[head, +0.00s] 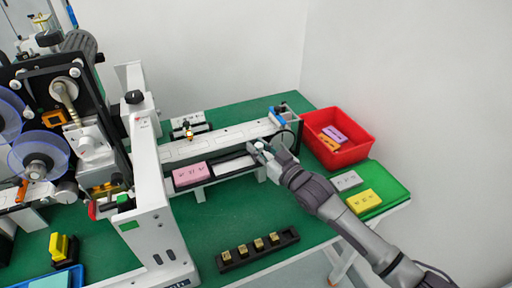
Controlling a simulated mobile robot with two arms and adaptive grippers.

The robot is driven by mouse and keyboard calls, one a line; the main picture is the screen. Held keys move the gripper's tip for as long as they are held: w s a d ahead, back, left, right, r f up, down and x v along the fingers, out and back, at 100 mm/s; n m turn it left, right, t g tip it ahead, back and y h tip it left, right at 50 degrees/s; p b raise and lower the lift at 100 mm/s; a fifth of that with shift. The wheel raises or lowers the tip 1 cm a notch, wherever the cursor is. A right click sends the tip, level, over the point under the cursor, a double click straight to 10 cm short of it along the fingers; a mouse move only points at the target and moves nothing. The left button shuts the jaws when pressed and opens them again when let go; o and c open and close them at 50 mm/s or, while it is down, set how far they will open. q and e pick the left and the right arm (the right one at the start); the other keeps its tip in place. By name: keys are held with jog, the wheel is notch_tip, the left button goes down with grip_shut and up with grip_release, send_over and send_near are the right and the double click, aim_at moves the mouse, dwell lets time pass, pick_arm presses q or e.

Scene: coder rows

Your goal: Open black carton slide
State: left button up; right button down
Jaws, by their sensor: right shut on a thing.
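A long white conveyor (222,140) runs across the green table. Along its front edge is a dark strip (208,177), which looks like the black carton slide; a pink carton (190,173) sits at its left part. A pale flat piece (233,165) lies to the right of the carton. My right gripper (259,152) is at the right end of this strip, shut on a small part there. The fingers hide most of what they hold. My left gripper is not in view.
A red bin (357,152) with small cartons stands at the right. Beside it a green tray (390,182) bears a grey and a yellow carton. A black rack (287,238) with several brass blocks lies in front. A large labelling machine (148,195) blocks the left.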

dwell(0.3)
jog(key=c, duration=0.9)
grip_release()
jog(key=shift+c, duration=0.2)
jog(key=shift+r, duration=0.1)
notch_tip(320, 180, up, 10)
jog(key=shift+f, duration=0.1)
